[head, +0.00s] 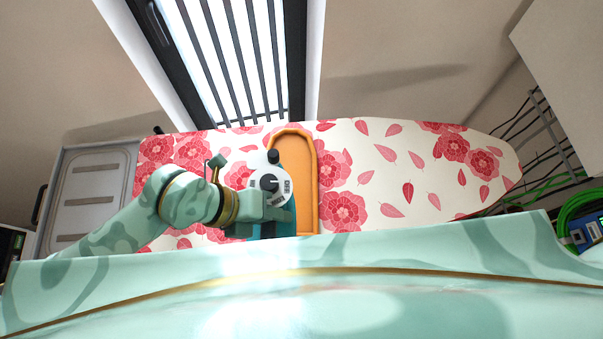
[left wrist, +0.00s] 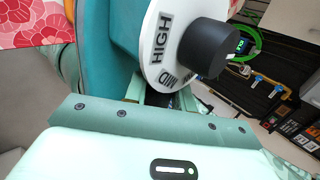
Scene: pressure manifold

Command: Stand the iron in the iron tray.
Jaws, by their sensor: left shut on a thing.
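The iron (head: 284,219) is teal with a white dial marked HIGH and MID and a black knob. My left gripper (head: 258,213) is shut on it. In the left wrist view the iron (left wrist: 110,35) fills the upper middle, directly in front of the gripper's jaws. The orange iron tray (head: 309,183) has a rounded far end and lies on the ironing board. The iron overlaps the left and near part of the tray in the head view, so I cannot tell whether it touches the tray. My right gripper is not in view.
The ironing board (head: 395,180) has a white cover with pink and red flowers; its right part is clear. A grey panelled case (head: 92,190) stands at the left. A green cable coil (head: 577,210) and wire racks are at the right.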

